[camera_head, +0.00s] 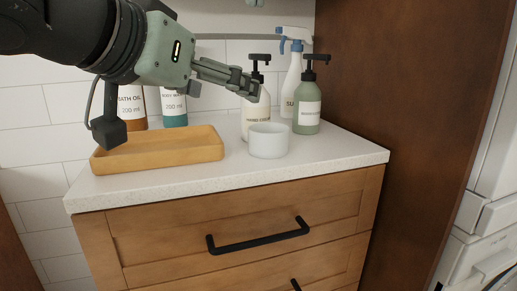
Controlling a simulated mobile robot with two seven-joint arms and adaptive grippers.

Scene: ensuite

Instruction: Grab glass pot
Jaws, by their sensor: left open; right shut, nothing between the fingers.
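The glass pot (268,142) is a small, pale, frosted open cup. It stands upright near the middle of the white countertop, in front of the pump bottles. My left gripper (252,88) comes in from the upper left, above and behind the pot in the picture and apart from it. It is open and empty, seen nearly side-on, and overlaps a white pump bottle in the picture. Only a small part of my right gripper (256,3) shows at the top edge; it is shut and empty.
A wooden tray (160,158) lies left of the pot. A white pump bottle (257,115), a green pump bottle (307,108) and a spray bottle (292,75) stand behind it. Brown and teal (174,110) bottles stand behind the tray. A dark wood panel (410,90) bounds the right. The front right counter is clear.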

